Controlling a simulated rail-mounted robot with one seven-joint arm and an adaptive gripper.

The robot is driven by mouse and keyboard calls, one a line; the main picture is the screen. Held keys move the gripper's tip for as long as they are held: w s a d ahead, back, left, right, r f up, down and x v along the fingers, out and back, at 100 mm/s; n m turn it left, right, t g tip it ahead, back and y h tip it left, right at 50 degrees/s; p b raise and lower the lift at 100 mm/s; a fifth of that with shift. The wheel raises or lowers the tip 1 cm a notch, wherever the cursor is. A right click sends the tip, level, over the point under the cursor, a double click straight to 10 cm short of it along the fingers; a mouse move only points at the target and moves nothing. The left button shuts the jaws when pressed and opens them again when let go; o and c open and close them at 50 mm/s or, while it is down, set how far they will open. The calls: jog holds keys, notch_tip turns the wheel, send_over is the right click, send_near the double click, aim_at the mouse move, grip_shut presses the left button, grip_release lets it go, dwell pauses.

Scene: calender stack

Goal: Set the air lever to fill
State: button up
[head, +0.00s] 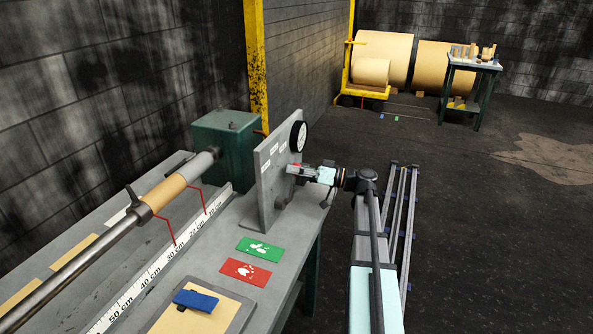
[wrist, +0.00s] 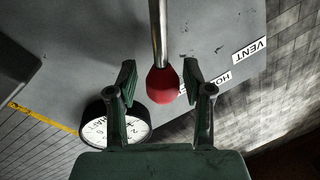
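The air lever is a metal rod (wrist: 158,32) with a red knob (wrist: 162,85) at its end, in the wrist view. My gripper (wrist: 159,72) is open, with one finger on each side of the knob. A gap shows between the knob and the left finger; the right finger is closer, and contact is unclear. The lever is mounted on a grey upright panel (head: 263,190). Its labels include VENT (wrist: 250,50) and a partly hidden one starting "HO" (wrist: 217,79); no fill label can be read. In the head view my gripper (head: 296,171) is at the panel's right face.
A round gauge (head: 299,137) is on the panel; in the wrist view it sits below the left finger. The bench carries a roller (head: 165,192), a green card (head: 260,249), a red card (head: 246,272) and a blue object (head: 196,300).

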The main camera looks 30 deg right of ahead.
jog(key=shift+d, duration=0.1)
jog(key=v, duration=1.2)
dwell(0.4)
